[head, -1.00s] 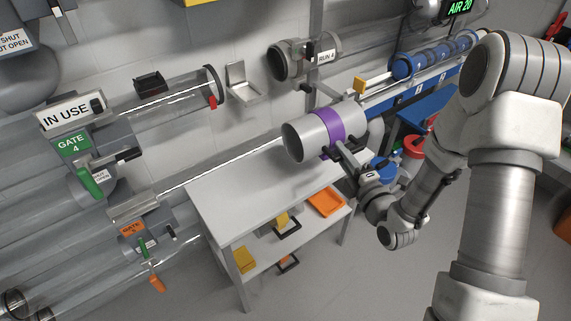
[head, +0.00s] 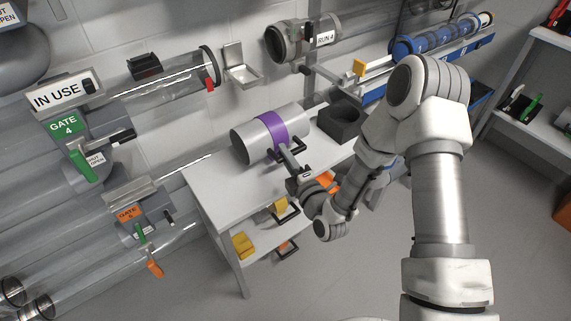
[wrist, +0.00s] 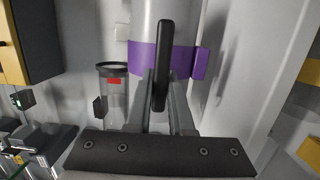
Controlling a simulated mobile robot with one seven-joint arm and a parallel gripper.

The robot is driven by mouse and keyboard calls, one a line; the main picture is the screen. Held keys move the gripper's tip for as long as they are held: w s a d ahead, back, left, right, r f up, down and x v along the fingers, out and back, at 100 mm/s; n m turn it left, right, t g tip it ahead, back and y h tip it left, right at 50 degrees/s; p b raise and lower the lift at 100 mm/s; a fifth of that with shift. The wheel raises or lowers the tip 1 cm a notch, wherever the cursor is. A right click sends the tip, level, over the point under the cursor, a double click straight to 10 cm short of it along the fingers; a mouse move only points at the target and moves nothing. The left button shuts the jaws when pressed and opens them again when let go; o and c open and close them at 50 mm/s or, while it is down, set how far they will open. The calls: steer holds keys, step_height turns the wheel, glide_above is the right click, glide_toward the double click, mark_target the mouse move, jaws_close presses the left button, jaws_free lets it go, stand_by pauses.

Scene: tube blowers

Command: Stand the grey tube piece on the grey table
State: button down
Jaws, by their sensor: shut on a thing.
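The grey tube piece (head: 246,148) has a purple band (head: 271,130) around its middle. It lies roughly level on its side over the grey table (head: 225,208). I cannot tell whether it touches the top. My gripper (head: 285,155) comes from the front right and is shut on the piece at its band. The wrist view shows the grey tube (wrist: 168,22), the purple band (wrist: 146,60) and a black handle bar (wrist: 162,62) between the fingers of my gripper (wrist: 163,98). The far side of the tube is hidden.
A dark block with a round recess (head: 340,124) stands on the table's right part. The table's front left is bare. Clear wall tubes with GATE 4 (head: 68,128) stand at left. A RUN 4 port (head: 300,40) and a small wall bracket (head: 241,65) are behind.

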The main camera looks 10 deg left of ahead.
steer(key=shift+f+b, duration=0.35)
steer(key=shift+f, duration=1.3)
steer(key=c, duration=0.8)
jaws_free()
steer(key=shift+r, duration=0.1)
